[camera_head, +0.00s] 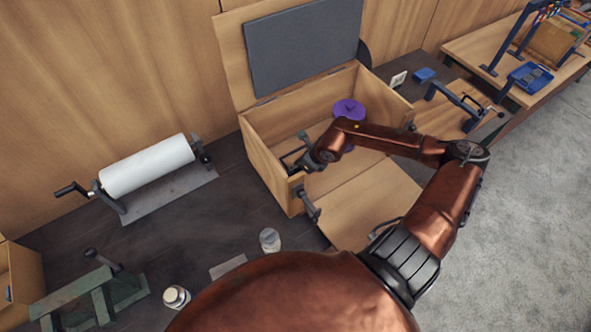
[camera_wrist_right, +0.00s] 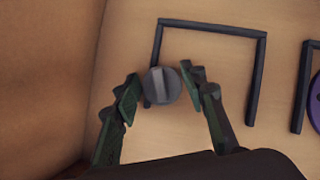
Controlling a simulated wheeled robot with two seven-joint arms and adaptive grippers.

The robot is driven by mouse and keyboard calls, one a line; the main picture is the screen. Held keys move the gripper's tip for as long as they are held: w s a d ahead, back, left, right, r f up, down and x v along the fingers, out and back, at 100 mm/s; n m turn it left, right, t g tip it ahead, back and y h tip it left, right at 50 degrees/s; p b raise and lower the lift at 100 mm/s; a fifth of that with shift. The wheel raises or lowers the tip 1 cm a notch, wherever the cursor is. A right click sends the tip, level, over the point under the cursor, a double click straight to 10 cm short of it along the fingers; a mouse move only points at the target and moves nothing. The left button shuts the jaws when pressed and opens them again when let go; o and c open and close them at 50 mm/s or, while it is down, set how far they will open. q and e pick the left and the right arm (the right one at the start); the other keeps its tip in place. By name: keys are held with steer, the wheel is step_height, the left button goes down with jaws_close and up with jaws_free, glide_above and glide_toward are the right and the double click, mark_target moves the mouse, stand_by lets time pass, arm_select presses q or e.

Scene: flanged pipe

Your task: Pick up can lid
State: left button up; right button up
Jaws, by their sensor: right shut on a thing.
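My right gripper (camera_head: 297,160) is inside the open wooden box (camera_head: 268,165), near its left wall. In the wrist view the right gripper (camera_wrist_right: 161,82) has its two dark green fingers on either side of a small grey round lid (camera_wrist_right: 162,86) with a raised bar across it, and is shut on it. The lid is seen from above over the pale box floor; its height above the floor is hard to tell. In the head view the arm and fingers hide most of the lid. My left gripper is in neither view.
A dark three-sided outline (camera_wrist_right: 211,28) marks the box floor. A purple disc (camera_head: 349,107) lies toward the box's back right. The box's lid stands open and its front is folded down. Two jars, one clear (camera_head: 270,240) and one white-topped (camera_head: 176,297), stand in front. A paper roll (camera_head: 147,165) stands left.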

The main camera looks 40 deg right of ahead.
steer(key=shift+c, duration=1.2)
steer(key=shift+r, duration=0.15)
